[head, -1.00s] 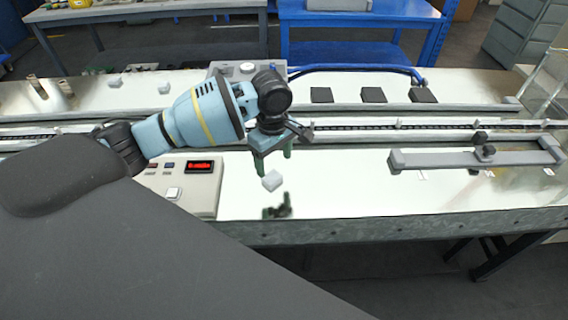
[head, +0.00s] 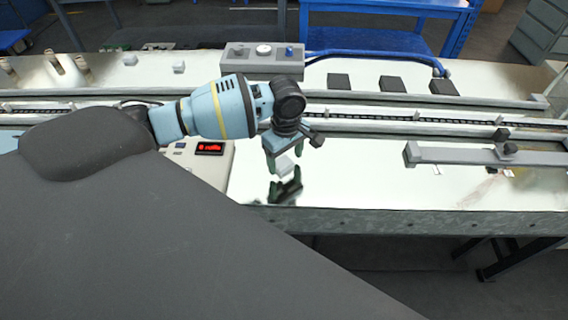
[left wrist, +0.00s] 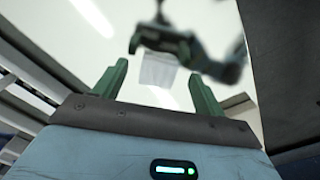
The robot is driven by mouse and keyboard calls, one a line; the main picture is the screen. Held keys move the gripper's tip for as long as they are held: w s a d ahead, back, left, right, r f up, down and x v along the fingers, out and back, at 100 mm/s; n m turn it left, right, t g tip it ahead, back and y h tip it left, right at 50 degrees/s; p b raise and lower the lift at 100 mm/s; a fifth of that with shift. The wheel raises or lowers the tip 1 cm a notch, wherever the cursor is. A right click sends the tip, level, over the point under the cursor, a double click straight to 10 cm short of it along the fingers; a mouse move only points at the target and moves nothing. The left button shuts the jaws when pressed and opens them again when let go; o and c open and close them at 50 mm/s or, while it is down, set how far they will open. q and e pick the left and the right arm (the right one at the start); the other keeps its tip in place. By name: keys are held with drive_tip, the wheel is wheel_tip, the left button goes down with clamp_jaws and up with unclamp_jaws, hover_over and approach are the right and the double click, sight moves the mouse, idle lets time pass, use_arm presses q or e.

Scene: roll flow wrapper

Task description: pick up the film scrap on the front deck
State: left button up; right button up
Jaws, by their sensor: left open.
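The film scrap (head: 285,165) is a small pale, whitish piece at the front deck (head: 350,185), seen at my left gripper's fingertips in the head view. In the left wrist view the scrap (left wrist: 158,71) appears in the gap between the two green fingers, beyond their tips. My left gripper (head: 283,160) is open, pointing down over the shiny deck. The left wrist view shows its fingers (left wrist: 159,72) apart, with nothing gripped. A dark reflection of the gripper shows in the deck. My right gripper is not in view.
A control panel with a red display (head: 210,148) stands left of the gripper. A grey bar fixture (head: 460,155) lies to the right. Behind runs a chain conveyor (head: 380,119), with several dark blocks (head: 393,83) beyond. The deck between panel and fixture is mostly clear.

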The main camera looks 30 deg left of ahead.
use_arm(q)
drive_tip(key=shift+f, duration=0.95)
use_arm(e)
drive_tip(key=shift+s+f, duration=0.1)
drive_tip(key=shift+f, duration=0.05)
use_arm(q)
drive_tip(key=c, duration=1.1)
drive_tip(key=shift+o, duration=0.2)
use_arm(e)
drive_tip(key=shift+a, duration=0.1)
use_arm(q)
drive_tip(key=shift+r, duration=0.2)
